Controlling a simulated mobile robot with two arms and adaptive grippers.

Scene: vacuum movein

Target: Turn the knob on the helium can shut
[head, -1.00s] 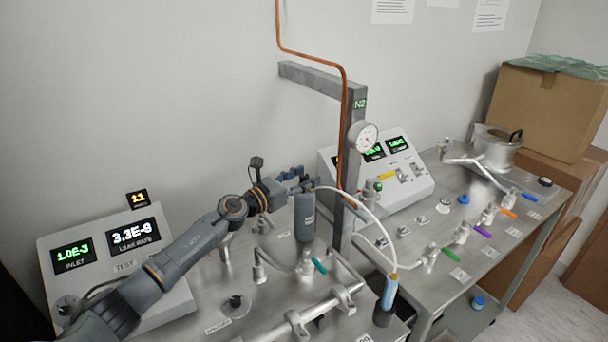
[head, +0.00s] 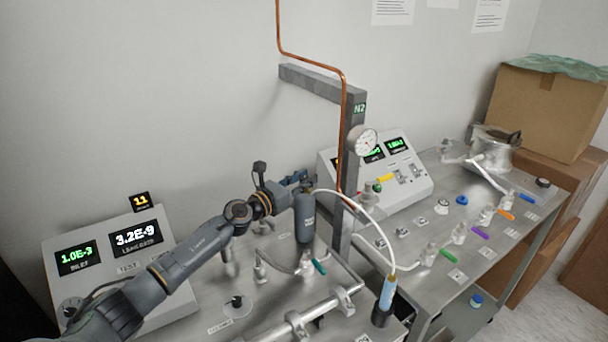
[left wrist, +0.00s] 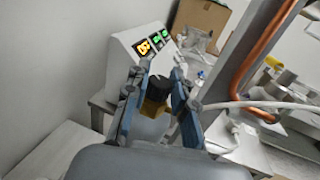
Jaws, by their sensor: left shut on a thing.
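The helium can (head: 305,220) is a dark grey upright cylinder on the near metal bench in the head view. A black knob (left wrist: 158,88) sits on a brass valve (left wrist: 153,108) above the can. My left gripper (head: 302,181) is at the top of the can, and its blue-grey fingers (left wrist: 157,90) are on either side of the knob in the wrist view, shut on it. In the head view the gripper hides the knob. My right gripper is not in view.
A white hose (head: 365,212) runs from the can top to a blue-handled wand (head: 387,292) in a dark holder. A grey post (head: 350,150) with a copper pipe and gauge (head: 363,141) stands close right of the gripper. A leak detector (head: 120,255) stands at left.

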